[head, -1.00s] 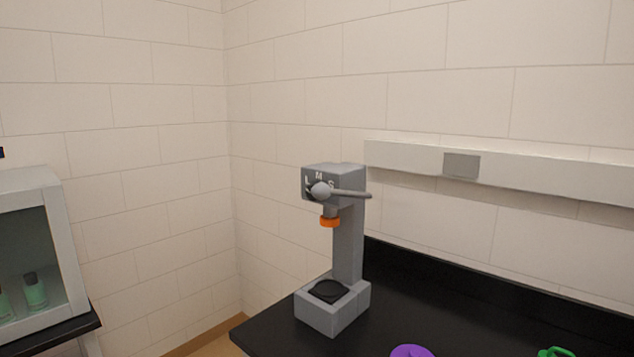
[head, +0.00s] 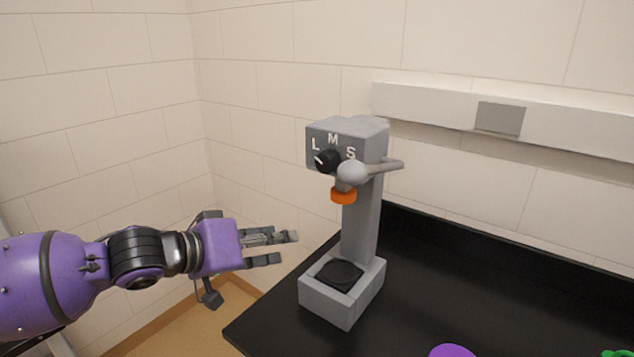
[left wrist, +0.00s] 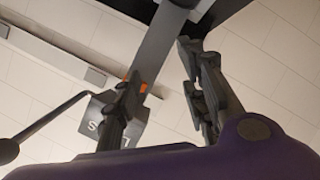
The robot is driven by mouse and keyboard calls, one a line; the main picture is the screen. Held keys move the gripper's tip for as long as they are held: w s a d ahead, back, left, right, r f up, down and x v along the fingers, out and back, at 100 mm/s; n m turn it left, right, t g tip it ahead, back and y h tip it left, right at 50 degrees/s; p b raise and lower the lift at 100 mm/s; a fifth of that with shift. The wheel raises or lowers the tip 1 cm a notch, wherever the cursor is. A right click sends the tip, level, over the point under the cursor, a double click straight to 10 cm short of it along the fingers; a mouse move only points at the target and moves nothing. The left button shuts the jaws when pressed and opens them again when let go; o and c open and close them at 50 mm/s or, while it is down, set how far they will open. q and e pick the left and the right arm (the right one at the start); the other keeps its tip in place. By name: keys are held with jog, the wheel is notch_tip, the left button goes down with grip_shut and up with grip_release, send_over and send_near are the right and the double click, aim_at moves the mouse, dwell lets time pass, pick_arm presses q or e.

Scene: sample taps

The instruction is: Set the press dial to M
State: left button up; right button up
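The grey press (head: 362,225) stands on the black counter, with the letters L, M and S on its head. Its black dial (head: 327,161) sits below the letters, and its white mark appears to point toward L. The lever with a round grey hub (head: 352,172) is just right of the dial. My left gripper (head: 286,248) is open and empty, left of the press, lower than the dial and apart from it. In the left wrist view the fingers (left wrist: 165,95) are spread, with the press head (left wrist: 108,125) partly behind one finger; the dial cannot be made out.
A purple object (head: 452,351) and a green one (head: 615,353) lie at the counter's front. The counter (head: 480,290) is otherwise clear. Walls stand behind.

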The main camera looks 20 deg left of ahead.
pick_arm(q)
jog(key=n+h, duration=0.1)
jog(key=h, duration=0.1)
send_near(324, 160)
jog(key=d, duration=0.1)
jog(key=shift+n, duration=0.3)
jog(key=w+f+b, duration=0.1)
jog(key=w+d+b, duration=0.1)
jog(key=w+d+f+b, duration=0.1)
jog(key=shift+w+f+b, duration=0.3)
jog(key=shift+w+f, duration=0.05)
jog(key=shift+w, duration=0.05)
jog(key=w+b, duration=0.2)
jog(key=b, duration=0.1)
jog(key=shift+d+f+y, duration=0.3)
jog(key=shift+d+f, duration=0.1)
jog(key=shift+w+d+r+b, duration=0.2)
jog(key=shift+w+d+b, duration=0.15)
jog(key=shift+b, duration=0.6)
jog(key=shift+d+r+t+b, duration=0.25)
jog(key=shift+d+t+b, duration=0.05)
jog(key=shift+d+r, duration=0.1)
jog(key=shift+r, duration=0.1)
pick_arm(e)
jog(key=s+d+f+g, duration=0.1)
jog(key=s+f, duration=0.3)
jog(key=f, duration=0.5)
jog(key=shift+d, duration=0.65)
jog(key=shift+s, duration=0.1)
